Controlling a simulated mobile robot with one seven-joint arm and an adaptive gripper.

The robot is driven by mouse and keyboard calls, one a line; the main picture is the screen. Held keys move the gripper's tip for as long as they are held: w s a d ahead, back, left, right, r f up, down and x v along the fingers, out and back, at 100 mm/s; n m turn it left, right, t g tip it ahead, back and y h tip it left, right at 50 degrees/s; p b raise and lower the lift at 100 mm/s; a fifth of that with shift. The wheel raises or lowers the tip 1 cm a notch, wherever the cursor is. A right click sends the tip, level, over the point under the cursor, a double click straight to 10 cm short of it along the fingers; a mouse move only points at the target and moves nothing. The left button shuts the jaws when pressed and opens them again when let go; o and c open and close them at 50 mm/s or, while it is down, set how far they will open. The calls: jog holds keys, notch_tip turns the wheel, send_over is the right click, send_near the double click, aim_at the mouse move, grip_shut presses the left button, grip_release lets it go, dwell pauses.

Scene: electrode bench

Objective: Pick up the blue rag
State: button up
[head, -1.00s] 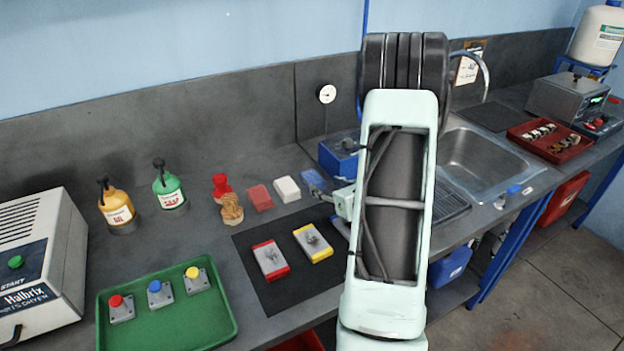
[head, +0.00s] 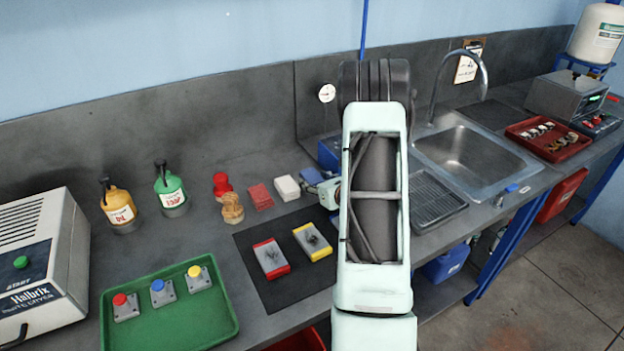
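The blue rag (head: 311,175) lies on the bench at the right end of a row, beside a white block (head: 287,188) and a red folded piece (head: 260,197). Its right part is hidden behind my arm. My gripper (head: 327,193) shows only as a small pale part at the left edge of my arm, close to the rag's near right side. My arm hides the rest of it. I cannot tell whether it touches the rag or whether its fingers are open or shut.
A dark mat (head: 284,279) with two grey-topped blocks lies in front. A blue box (head: 329,153) stands just behind the rag, partly hidden. The sink (head: 470,160) and ribbed drainer (head: 437,203) are to the right, a green tray (head: 222,322) at front left.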

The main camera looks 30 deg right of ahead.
aim_at(315, 179)
jog(key=c, duration=0.7)
jog(key=shift+c, duration=0.2)
jog(key=shift+r, duration=0.15)
jog(key=shift+r, duration=0.2)
notch_tip(315, 179, up, 3)
jog(key=shift+f, duration=0.1)
jog(key=s+d+r+b, duration=0.1)
jog(key=s+r, duration=0.8)
jog(key=s, duration=0.5)
jog(key=shift+d+r+b, duration=0.3)
jog(key=shift+b, duration=0.05)
jog(key=w+a+f+n+g+y+p, duration=0.1)
jog(key=a+n+g+y+p, duration=0.2)
jog(key=a, duration=1.2)
jog(key=w+a+f+n+g+y+p, duration=0.1)
jog(key=a+n+y, duration=0.7)
jog(key=a, duration=0.8)
jog(key=shift+w+f+n+g+y+p, duration=0.3)
jog(key=shift+w+g+y+p, duration=0.15)
jog(key=shift+g+p, duration=0.55)
